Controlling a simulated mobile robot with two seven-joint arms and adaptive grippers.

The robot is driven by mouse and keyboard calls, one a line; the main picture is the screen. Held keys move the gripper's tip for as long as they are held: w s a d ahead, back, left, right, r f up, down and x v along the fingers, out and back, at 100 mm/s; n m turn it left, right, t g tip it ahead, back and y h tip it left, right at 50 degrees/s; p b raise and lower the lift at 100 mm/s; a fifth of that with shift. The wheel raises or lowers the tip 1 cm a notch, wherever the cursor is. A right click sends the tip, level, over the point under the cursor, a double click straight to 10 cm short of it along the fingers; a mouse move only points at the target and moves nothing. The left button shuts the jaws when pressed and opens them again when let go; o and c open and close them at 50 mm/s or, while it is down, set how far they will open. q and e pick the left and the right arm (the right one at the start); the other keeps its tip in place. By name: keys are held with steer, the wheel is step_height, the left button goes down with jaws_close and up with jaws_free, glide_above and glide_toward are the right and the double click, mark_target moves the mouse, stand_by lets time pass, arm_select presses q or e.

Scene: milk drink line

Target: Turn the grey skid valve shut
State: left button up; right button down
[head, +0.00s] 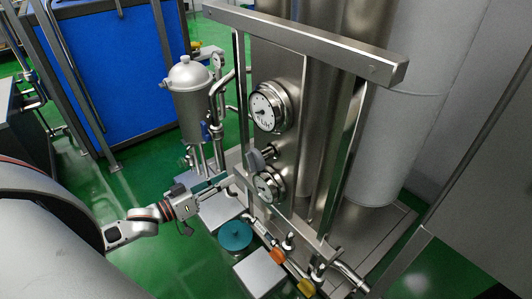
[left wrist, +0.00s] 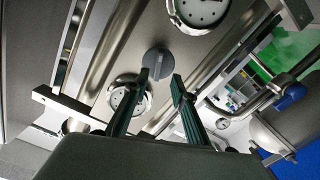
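The grey skid valve (head: 258,159) is a grey knob with a bar-like handle on the steel panel, between an upper and a lower gauge. In the left wrist view the valve (left wrist: 157,63) lies just beyond the fingertips, with its bar pointing roughly along the view's vertical. My left gripper (head: 229,182) reaches in from the left, below and left of the valve. In the left wrist view the gripper (left wrist: 160,76) is open, its dark ribbed fingers apart with nothing between them. It appears short of the valve. My right gripper is not in view.
The upper gauge (head: 268,107) and lower gauge (head: 268,187) flank the valve closely. A steel frame bar (head: 241,100) stands left of the panel. A grey filter vessel (head: 187,95) with pipes is behind. Orange-handled piping (head: 278,256) runs below. Green floor is open at left.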

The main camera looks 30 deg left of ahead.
mark_target(248, 163)
arm_select(q)
steer(key=shift+r+x, duration=0.2)
steer(key=shift+x, duration=1.2)
steer(key=shift+r+x, duration=0.2)
steer(key=shift+x, duration=1.15)
steer(key=shift+r+x, duration=0.2)
steer(key=shift+x, duration=1.2)
steer(key=shift+w+a, duration=0.1)
steer(key=shift+a, duration=0.1)
jaws_close()
